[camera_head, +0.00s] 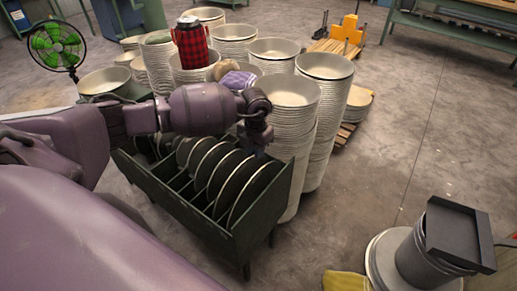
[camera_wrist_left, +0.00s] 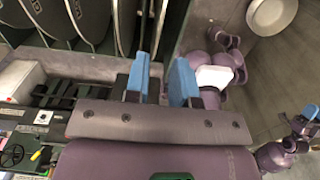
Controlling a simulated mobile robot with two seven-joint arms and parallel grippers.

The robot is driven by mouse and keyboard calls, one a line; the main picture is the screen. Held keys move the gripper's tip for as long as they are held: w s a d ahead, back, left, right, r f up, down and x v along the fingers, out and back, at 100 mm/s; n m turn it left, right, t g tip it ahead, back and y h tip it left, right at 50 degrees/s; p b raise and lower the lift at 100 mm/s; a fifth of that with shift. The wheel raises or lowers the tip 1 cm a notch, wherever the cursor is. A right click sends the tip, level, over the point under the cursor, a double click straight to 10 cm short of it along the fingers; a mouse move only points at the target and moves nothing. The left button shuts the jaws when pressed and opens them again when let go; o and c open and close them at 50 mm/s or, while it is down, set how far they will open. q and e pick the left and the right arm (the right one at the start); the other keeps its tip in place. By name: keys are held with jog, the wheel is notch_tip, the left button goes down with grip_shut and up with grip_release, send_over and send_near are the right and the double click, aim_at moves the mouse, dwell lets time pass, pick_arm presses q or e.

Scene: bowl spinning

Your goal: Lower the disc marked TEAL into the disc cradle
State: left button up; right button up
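A dark green rack (camera_head: 170,192) holds several dark discs with pale rims (camera_head: 243,186), upright in slots. The discs also show at the top left of the left wrist view (camera_wrist_left: 90,18). I can read no TEAL mark on any disc, and I cannot tell which part is the disc cradle. My left gripper (camera_head: 257,140) is above the rack's far right part. In the left wrist view its two blue-tipped fingers (camera_wrist_left: 160,78) are apart with nothing between them. What looks like my right gripper (camera_wrist_left: 305,118) is small at the right edge; its fingers are unclear.
Tall stacks of pale bowls (camera_head: 296,125) stand close behind and right of the rack. A red plaid flask (camera_head: 192,45) rests on one stack. A dark square tray (camera_head: 462,225) sits on a bucket at lower right, beside a yellow cloth (camera_head: 345,281). Floor between is clear.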

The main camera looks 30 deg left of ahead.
pick_arm(q)
jog(key=shift+d+f+b, duration=0.15)
jog(key=shift+f+b, duration=1.35)
jog(key=shift+f, duration=0.85)
jog(key=shift+f+b, duration=0.85)
jog(key=shift+f, duration=0.95)
jog(key=shift+f, duration=0.15)
jog(key=shift+f+b, duration=0.4)
jog(key=shift+b, duration=0.05)
jog(key=shift+f, duration=0.25)
